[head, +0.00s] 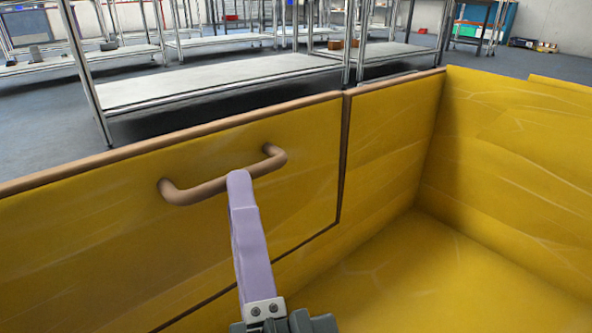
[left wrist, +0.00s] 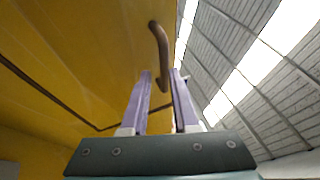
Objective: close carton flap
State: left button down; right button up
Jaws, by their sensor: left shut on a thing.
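The carton is a large yellow box with a brown rim. Its flap (head: 300,150) is a yellow panel standing upright, nearly in line with the wall beside it, with a narrow dark seam at its right and bottom edges. A brown bar handle (head: 192,193) is on the flap's inner face. My left gripper (head: 239,185) reaches up from below and its purple finger meets the middle of the handle. In the left wrist view the handle (left wrist: 161,42) runs down between the two fingers (left wrist: 161,75), shut on it. My right gripper is out of view.
The carton's right wall (head: 520,160) and bare floor (head: 430,280) lie to the right, with free room inside. Beyond the flap stand metal shelving racks (head: 210,80) on a grey floor (head: 40,130).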

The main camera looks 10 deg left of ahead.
pick_arm(q)
jog(key=shift+a+f, duration=0.25)
jog(key=shift+f, duration=0.65)
jog(key=c, duration=1.1)
grip_release()
jog(key=shift+o, duration=1.1)
jog(key=shift+w+r, duration=0.1)
jog(key=shift+g, duration=0.3)
jog(key=shift+r, duration=0.1)
jog(key=shift+d, duration=0.1)
jog(key=v, duration=0.9)
jog(key=shift+s, duration=0.4)
jog(key=shift+d, duration=0.15)
